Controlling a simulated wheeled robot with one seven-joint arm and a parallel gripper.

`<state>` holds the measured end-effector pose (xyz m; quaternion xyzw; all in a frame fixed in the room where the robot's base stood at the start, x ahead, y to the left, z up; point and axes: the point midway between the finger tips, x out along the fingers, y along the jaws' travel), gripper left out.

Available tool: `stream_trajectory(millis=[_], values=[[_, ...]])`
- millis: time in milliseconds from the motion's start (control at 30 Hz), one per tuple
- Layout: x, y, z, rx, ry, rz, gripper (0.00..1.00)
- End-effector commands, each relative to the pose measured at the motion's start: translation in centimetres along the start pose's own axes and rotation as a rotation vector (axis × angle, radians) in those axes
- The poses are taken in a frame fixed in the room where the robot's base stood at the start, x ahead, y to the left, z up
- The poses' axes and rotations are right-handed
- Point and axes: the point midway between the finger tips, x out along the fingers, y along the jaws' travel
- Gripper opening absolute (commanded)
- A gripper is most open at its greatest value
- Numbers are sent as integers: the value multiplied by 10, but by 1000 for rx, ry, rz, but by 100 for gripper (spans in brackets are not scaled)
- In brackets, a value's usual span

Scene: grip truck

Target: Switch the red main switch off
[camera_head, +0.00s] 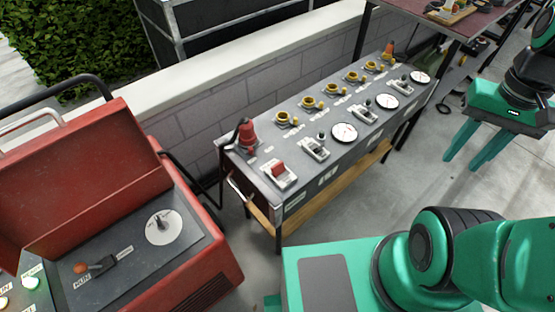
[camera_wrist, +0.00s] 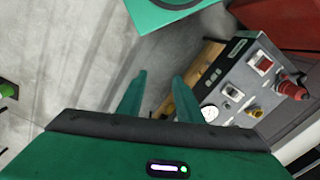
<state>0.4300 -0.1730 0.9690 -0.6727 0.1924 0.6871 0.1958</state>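The red main switch (camera_head: 279,170) is a red rocker in a pale frame near the left front corner of the grey distribution panel (camera_head: 262,183). It also shows in the wrist view, where the red switch (camera_wrist: 264,63) is at the upper right. Which way the rocker is tipped is too small to tell. My gripper (camera_head: 463,163) hangs at the right of the head view, beyond the panel's far right end and well away from the switch. Its two green fingers are apart and empty, and in the wrist view the open gripper (camera_wrist: 159,75) has bare floor between the fingers.
A red plug (camera_head: 247,136) stands behind the switch. A row of yellow sockets, grey switches and white dials (camera_head: 344,133) runs along the panel. An open red generator box (camera_head: 80,180) stands at the left. A low wall (camera_head: 205,115) runs behind.

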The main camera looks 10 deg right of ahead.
Motion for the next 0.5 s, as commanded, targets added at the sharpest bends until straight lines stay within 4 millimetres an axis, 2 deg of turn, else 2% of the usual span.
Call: stream_trajectory(millis=[33, 67, 133, 267, 367, 500], values=[[0, 0, 0, -1, 0, 0, 46], [-3, 3, 6, -6, 7, -4, 53], [-5, 1, 5, -26, 13, -1, 55], [-2, -23, -17, -123, 15, 22, 55], [4, -58, -39, -247, 21, 43, 55], [20, -125, -63, -443, 31, 64, 55]])
